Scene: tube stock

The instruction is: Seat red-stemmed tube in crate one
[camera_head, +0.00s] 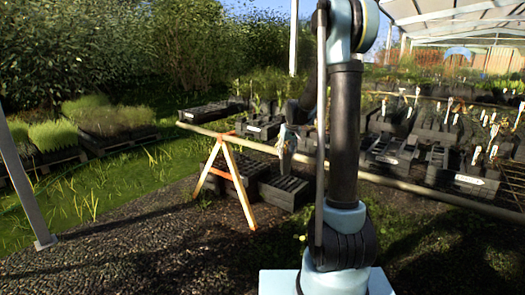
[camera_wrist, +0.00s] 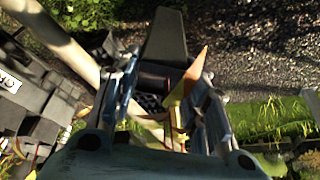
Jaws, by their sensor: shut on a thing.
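In the wrist view my gripper (camera_wrist: 162,78) has its two fingers on either side of a dark tapered tube (camera_wrist: 165,38), and it is shut on it. A dark reddish-brown part shows between the fingers; I cannot clearly make out the stem. I cannot tell which crate is crate one. The held tube is apart from the crates.
A long wooden rail (camera_head: 425,188) crosses in front of the crates, propped by a wooden trestle (camera_head: 240,180) with orange parts. More labelled black crates (camera_head: 470,180) stand at the right. Pallets with seedlings (camera_head: 110,125) are at the left. The gravel (camera_head: 150,250) in front is clear.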

